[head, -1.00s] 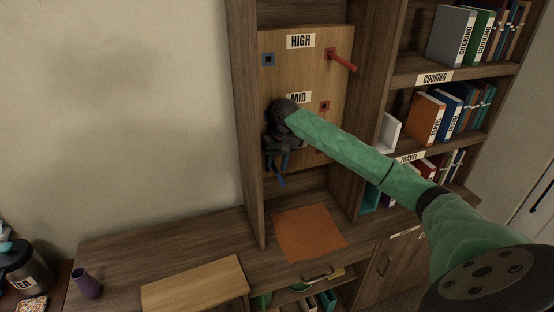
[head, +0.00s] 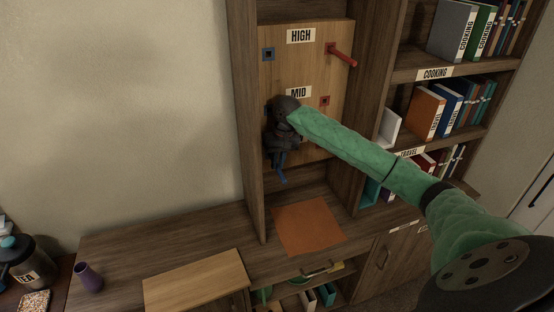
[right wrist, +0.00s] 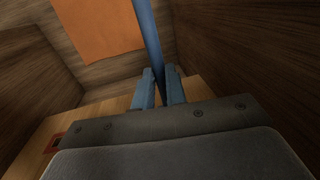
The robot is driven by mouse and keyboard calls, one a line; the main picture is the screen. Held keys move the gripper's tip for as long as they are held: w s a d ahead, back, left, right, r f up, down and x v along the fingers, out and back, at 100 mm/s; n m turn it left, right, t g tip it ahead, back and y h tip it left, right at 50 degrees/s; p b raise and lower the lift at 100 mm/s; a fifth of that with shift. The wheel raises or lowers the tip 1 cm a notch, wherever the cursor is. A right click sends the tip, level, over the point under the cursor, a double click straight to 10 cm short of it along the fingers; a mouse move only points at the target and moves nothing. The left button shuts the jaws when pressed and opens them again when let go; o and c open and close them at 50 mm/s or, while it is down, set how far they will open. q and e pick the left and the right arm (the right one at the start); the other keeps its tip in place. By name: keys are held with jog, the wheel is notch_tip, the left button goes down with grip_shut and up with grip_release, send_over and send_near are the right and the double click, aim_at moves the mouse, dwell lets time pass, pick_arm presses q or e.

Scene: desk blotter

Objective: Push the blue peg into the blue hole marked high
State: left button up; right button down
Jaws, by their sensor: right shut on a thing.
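The blue peg (right wrist: 147,30) is between the fingers of my right gripper (right wrist: 160,82), which is shut on it. In the head view my right gripper (head: 281,172) hangs in front of the lower left of the pegboard (head: 313,68), with the peg's blue end (head: 283,180) showing below it. The blue hole marked high (head: 268,54) is at the board's upper left, left of the HIGH label (head: 300,36), and looks empty. The gripper is well below that hole. My left gripper is not in view.
A red peg (head: 342,54) sticks out at the board's upper right. A red hole (head: 325,101) is by the MID label (head: 299,93). Cabinet side walls flank the board. An orange mat (head: 308,228) lies below. Bookshelves stand on the right.

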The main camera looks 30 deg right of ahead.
aim_at(285, 179)
jog(key=shift+s+a+p, duration=0.25)
jog(key=shift+s+p, duration=0.5)
jog(key=shift+s, duration=0.4)
jog(key=shift+s+a+p, duration=0.3)
jog(key=shift+s+p, duration=0.4)
jog(key=shift+s, duration=0.5)
jog(key=shift+s+a+p, duration=0.25)
jog(key=shift+s+p, duration=0.5)
jog(key=shift+s, duration=0.4)
jog(key=shift+f, duration=0.15)
